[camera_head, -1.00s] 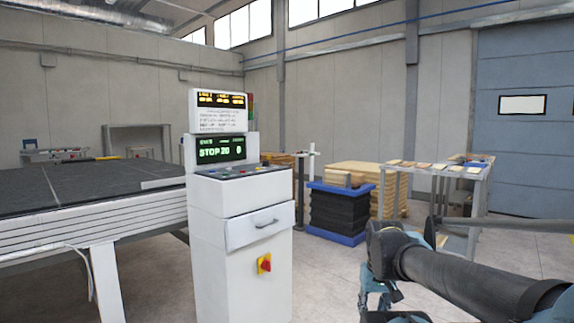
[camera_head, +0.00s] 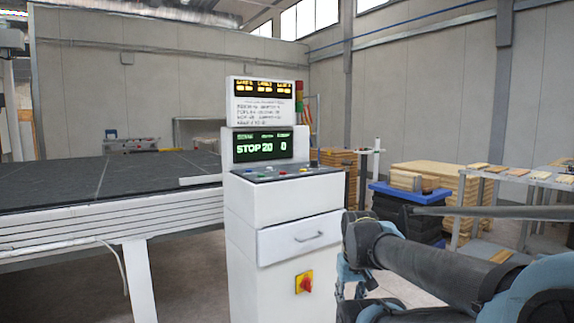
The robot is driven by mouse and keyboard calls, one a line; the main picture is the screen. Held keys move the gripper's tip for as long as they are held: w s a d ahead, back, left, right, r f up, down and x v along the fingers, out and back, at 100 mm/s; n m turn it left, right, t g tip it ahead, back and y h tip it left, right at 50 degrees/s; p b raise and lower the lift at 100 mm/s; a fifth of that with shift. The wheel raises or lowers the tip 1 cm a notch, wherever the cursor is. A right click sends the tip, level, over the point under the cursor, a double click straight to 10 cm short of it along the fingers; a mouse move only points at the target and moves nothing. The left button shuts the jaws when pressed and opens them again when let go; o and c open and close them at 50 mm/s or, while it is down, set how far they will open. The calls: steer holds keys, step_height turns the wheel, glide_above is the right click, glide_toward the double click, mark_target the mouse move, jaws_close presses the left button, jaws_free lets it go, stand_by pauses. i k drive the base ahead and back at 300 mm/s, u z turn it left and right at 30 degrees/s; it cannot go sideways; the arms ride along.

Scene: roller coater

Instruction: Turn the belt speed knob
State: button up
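The white control cabinet (camera_head: 285,215) stands in the middle of the head view. Its sloped control panel (camera_head: 284,173) carries several small knobs and buttons, too small to tell which one is the belt speed knob. Above the panel a green-lit display (camera_head: 263,147) reads "STOP 20 0". A red rotary switch on a yellow plate (camera_head: 304,283) sits low on the cabinet front. My gripper (camera_head: 352,290) is at the lower right, right of the cabinet and below panel height, apart from the panel. Its fingers are small and partly cut off, so their opening is unclear.
A long dark-topped belt table (camera_head: 90,185) adjoins the cabinet on the left. Behind my arm on the right are a blue and black crate stack (camera_head: 408,205), stacked wooden boards (camera_head: 450,190) and a table with samples (camera_head: 520,175). The floor before the cabinet looks open.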

mark_target(313, 163)
steer(key=u, duration=0.05)
steer(key=k, duration=1.2)
steer(key=u, duration=0.35)
steer(key=i, duration=1.75)
steer(key=z, duration=0.55)
